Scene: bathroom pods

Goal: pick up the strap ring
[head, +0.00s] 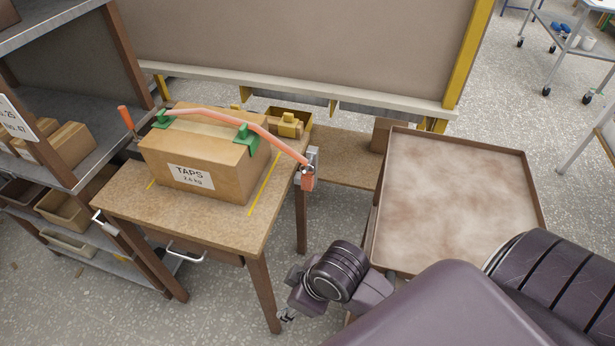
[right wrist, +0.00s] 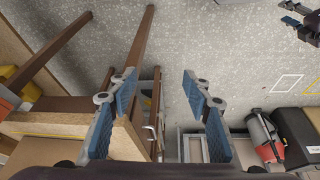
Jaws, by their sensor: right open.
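An orange strap (head: 235,121) runs over the cardboard box marked TAPS (head: 200,165), across two green corner pieces. Its right end hangs past the table's right edge at a grey metal fitting with an orange end piece (head: 308,178). This looks like the strap ring, but a ring shape is too small to make out. My right gripper (head: 288,316) is low, in front of the table's right corner, below and apart from the fitting. In the right wrist view my right gripper (right wrist: 157,85) is open, with nothing between its blue-padded fingers.
The box stands on a wooden table (head: 120,193) with a handle at its front. A brown tray-topped stand (head: 455,200) is to the right. A shelf (head: 75,100) with boxes borders the left. A large panel (head: 300,45) stands behind. Floor shows between table and stand.

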